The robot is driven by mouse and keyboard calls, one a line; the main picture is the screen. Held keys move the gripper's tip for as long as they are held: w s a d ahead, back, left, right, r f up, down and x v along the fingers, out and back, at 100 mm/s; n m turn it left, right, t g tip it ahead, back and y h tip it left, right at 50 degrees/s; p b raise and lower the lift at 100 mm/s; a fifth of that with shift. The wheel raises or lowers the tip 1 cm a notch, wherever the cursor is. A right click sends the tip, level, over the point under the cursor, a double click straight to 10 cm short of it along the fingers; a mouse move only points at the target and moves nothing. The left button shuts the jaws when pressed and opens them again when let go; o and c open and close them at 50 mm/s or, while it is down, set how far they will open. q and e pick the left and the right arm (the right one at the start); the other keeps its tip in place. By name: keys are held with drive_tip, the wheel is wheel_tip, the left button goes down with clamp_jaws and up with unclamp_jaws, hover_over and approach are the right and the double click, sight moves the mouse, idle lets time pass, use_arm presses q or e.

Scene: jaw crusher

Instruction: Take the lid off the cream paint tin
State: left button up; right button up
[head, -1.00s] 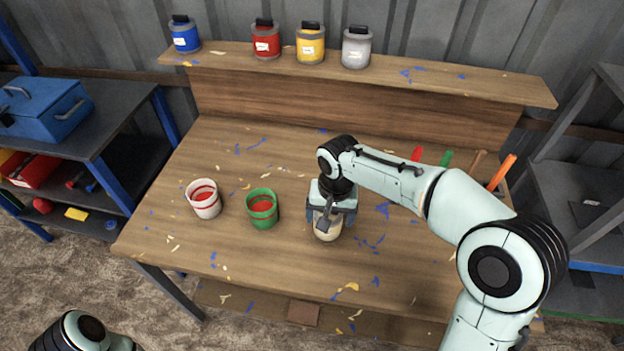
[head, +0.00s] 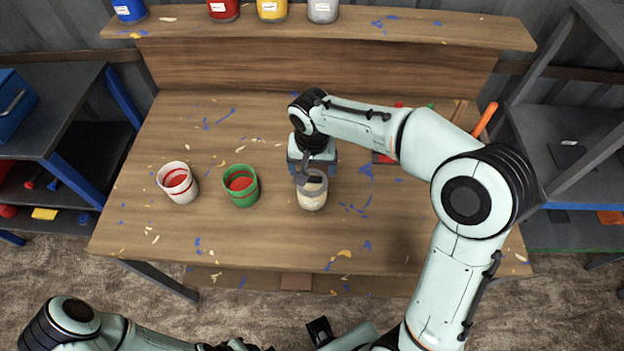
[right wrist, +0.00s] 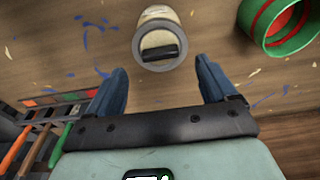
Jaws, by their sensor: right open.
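The cream paint tin (head: 312,199) stands upright on the workbench (head: 240,240), right of the green tin. Its grey lid (head: 314,178) is on top, with a dark bar handle. In the right wrist view the cream tin (right wrist: 158,13) shows with the lid (right wrist: 142,56) and its black handle (right wrist: 159,52). My right gripper (right wrist: 161,68) is open and empty.
A green tin (head: 241,195) and a white tin (head: 178,188), both with red inside, stand open to the left. Closed blue, red, yellow and grey tins stand on the back shelf (head: 400,30). Coloured-handled tools (head: 486,119) are at the right. The front of the bench is clear.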

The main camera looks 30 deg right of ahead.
sight(312, 177)
drive_tip(key=f, duration=0.4)
drive_tip(key=shift+w+d+f, duration=0.15)
drive_tip(key=shift+w+f, duration=0.05)
drive_tip(key=shift+w, duration=0.05)
drive_tip(key=c, duration=1.1)
drive_tip(key=shift+r, duration=0.15)
